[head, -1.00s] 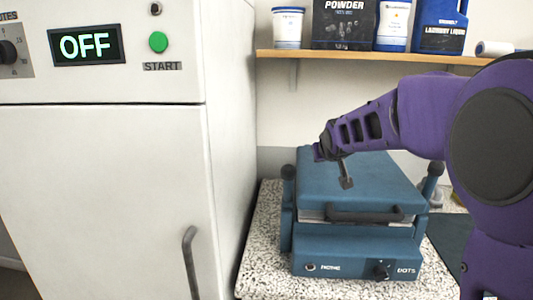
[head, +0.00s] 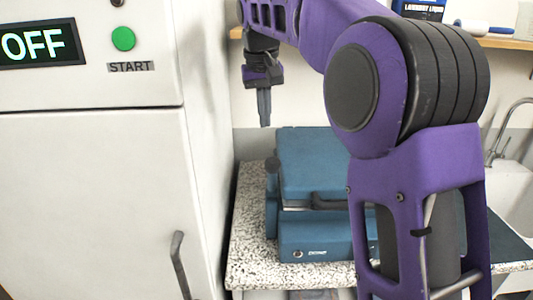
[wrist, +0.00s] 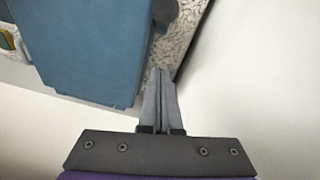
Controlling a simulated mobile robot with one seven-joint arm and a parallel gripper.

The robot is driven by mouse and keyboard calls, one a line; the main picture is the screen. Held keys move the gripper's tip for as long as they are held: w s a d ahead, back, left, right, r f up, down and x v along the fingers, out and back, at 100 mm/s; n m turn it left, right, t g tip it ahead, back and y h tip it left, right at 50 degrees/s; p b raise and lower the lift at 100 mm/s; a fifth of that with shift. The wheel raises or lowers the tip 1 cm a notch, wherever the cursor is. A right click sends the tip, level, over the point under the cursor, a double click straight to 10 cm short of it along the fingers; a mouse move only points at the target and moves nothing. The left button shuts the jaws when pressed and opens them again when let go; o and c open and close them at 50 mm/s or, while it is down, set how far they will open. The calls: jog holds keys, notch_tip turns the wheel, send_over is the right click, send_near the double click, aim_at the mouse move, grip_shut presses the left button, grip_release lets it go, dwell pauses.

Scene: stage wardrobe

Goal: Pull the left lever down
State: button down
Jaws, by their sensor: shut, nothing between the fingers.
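The blue press (head: 310,165) stands on a speckled counter with its lid down. Its left lever (head: 272,165) has a dark round knob and stands up at the left side of the lid. The knob also shows at the top of the wrist view (wrist: 165,12). My gripper (head: 265,122) is shut and empty, pointing down, a little above the knob and apart from it. In the wrist view my fingertips (wrist: 162,73) lie below the knob in the picture. The right lever is hidden behind my arm.
A white cabinet (head: 90,190) with an OFF display and a green start button (head: 123,39) stands close on the left. A wooden shelf (head: 498,42) runs along the wall. The speckled counter (head: 247,215) has a narrow bare strip left of the press. A sink (head: 512,195) is at the right.

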aim_at(272, 179)
jog(key=f, duration=0.6)
jog(key=s+d+f+b, duration=0.1)
jog(key=f, duration=0.1)
jog(key=shift+f, duration=0.4)
jog(key=shift+s+f, duration=0.25)
jog(key=shift+s, duration=0.2)
jog(key=shift+f+b, duration=0.1)
jog(key=shift+b, duration=0.3)
